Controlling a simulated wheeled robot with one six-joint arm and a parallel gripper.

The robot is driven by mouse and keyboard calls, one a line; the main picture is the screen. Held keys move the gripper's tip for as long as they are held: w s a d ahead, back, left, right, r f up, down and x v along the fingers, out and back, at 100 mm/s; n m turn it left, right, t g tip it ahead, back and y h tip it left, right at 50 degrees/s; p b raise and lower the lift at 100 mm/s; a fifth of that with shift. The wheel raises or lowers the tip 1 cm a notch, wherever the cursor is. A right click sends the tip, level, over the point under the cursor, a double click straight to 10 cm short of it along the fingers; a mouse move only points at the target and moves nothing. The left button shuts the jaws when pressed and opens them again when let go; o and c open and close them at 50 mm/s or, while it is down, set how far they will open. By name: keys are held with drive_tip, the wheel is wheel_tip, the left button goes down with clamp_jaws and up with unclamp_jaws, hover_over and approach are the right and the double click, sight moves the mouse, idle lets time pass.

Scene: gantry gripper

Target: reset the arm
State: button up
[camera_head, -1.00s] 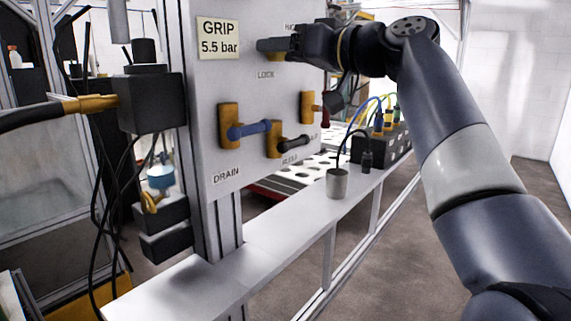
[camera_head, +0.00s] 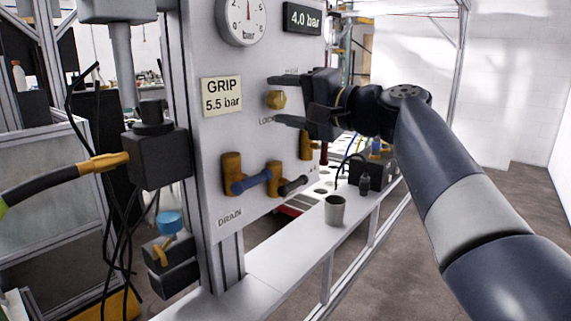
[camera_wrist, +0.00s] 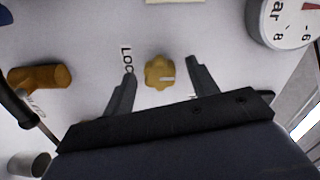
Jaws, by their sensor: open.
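My gripper (camera_head: 281,99) is open in front of the grey valve panel (camera_head: 212,140). Its two fingers stand apart above and below a yellow knob (camera_head: 276,100) near the LOCK label. In the wrist view the same knob (camera_wrist: 159,72) lies between the open fingertips (camera_wrist: 160,70), with a gap on both sides. The fingers do not appear to touch it. My arm reaches in from the right.
A gauge (camera_head: 242,16) and a 4.0 bar display (camera_head: 302,17) sit on the panel above. Below are the blue-handled valve (camera_head: 250,183) and the dark-handled valve (camera_head: 292,187). A grey cup (camera_head: 335,209) stands on the narrow shelf (camera_head: 285,255). The floor at right is clear.

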drive_tip(key=m+p, duration=0.2)
drive_tip(key=m, duration=0.1)
drive_tip(key=shift+r+p, duration=0.15)
drive_tip(key=shift+p, duration=0.15)
drive_tip(key=shift+m, duration=0.6)
drive_tip(key=shift+d, duration=0.1)
